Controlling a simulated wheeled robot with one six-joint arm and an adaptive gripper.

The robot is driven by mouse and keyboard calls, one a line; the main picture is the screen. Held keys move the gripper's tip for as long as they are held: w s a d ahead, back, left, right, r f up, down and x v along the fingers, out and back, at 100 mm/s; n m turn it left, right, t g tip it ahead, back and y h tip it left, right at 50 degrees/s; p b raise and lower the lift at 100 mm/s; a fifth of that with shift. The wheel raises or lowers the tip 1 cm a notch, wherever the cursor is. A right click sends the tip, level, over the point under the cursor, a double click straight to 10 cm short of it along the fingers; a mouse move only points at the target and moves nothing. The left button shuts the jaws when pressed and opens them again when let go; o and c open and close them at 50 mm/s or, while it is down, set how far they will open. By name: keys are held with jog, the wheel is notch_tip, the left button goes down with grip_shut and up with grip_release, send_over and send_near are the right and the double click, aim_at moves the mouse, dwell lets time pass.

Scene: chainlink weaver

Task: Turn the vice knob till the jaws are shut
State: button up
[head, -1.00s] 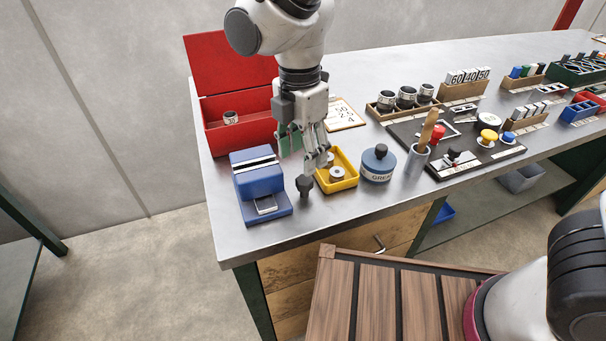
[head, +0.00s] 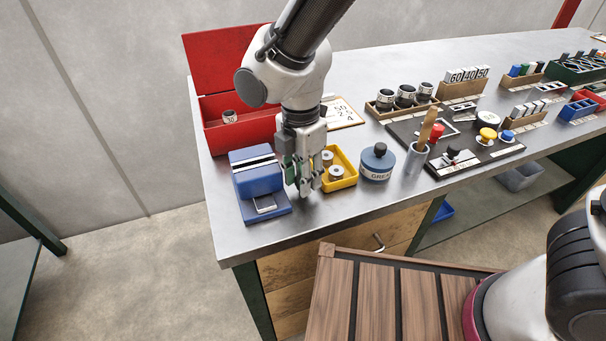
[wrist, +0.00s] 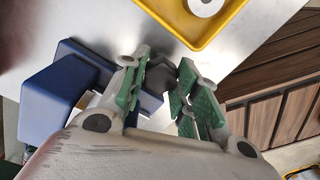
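The blue vice (head: 258,182) stands at the table's front left corner, with pale and dark strips across its top at the jaws. I cannot tell how wide the jaw gap is. In the wrist view the vice (wrist: 50,97) is at the left. The dark knob (wrist: 160,74) shows between the green-padded fingers of my gripper (wrist: 163,84). The fingers are apart on either side of it; whether the pads touch it is unclear. In the head view my gripper (head: 303,185) points down just right of the vice and hides the knob.
A yellow tray (head: 345,182) with metal spools is close right of my gripper. A blue grease tin (head: 377,164) and a grey cup (head: 416,160) stand further right. An open red toolbox (head: 238,131) is behind the vice. The table front is clear.

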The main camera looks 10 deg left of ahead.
jog(key=shift+m, duration=0.3)
jog(key=m, duration=0.4)
jog(key=shift+m, duration=0.4)
jog(key=m, duration=0.4)
jog(key=shift+m, duration=0.4)
jog(key=o, duration=1)
